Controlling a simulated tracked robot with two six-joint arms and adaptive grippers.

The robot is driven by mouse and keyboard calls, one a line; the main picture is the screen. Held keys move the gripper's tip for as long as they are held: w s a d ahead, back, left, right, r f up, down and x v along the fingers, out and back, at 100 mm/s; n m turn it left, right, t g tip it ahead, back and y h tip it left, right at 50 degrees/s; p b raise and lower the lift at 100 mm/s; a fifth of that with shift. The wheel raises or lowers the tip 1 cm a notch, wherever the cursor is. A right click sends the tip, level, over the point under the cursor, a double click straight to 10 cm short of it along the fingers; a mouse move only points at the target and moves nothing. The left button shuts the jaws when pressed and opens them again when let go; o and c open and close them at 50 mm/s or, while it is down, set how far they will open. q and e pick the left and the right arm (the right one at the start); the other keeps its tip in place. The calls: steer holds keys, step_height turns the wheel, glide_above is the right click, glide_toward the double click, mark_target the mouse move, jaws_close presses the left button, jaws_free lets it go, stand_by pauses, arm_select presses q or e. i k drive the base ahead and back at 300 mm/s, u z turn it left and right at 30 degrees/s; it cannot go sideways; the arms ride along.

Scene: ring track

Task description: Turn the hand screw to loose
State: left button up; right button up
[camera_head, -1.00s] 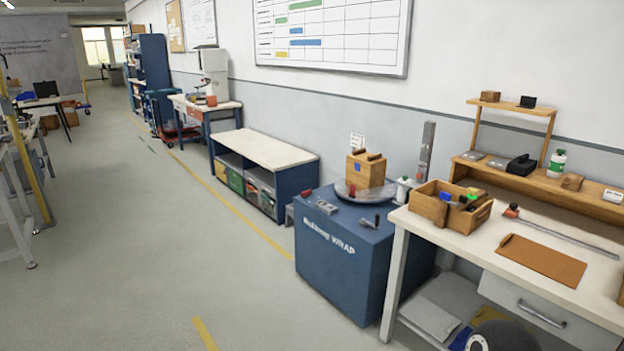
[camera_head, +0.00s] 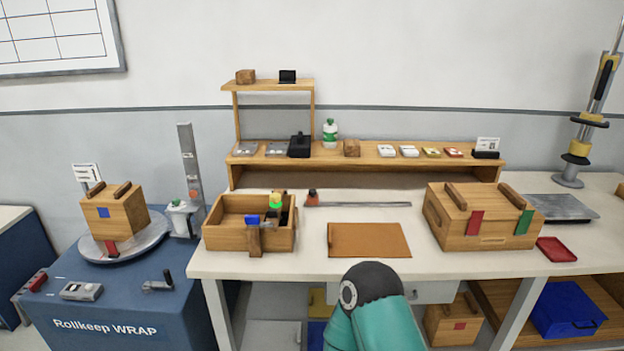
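I cannot tell for certain which part is the hand screw. A long metal bar (camera_head: 360,204) with a dark and orange-red head (camera_head: 312,197) lies at the back of the workbench. A small dark crank-like part (camera_head: 158,284) is on top of the blue wrap machine (camera_head: 120,325) at the left. A wooden crate (camera_head: 224,238) on the bench holds several small items, with a wooden hammer-like piece at its front. A teal arm link of mine with a dark joint rises at the bottom centre. Neither gripper shows.
A brown board (camera_head: 369,240) lies mid-bench. A lidded wooden box (camera_head: 460,219) with red and green tags stands at the right, beside a red tray (camera_head: 556,250). A shelf (camera_head: 340,163) lines the back. A wooden box (camera_head: 116,216) sits on the machine's turntable.

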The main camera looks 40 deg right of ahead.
mark_target(275, 197)
steer(key=z, duration=0.2)
steer(key=i, duration=0.8)
steer(key=z, duration=0.35)
steer(key=k, duration=0.9)
steer(key=z, duration=0.2)
steer(key=i, duration=0.85)
steer(key=u, duration=0.05)
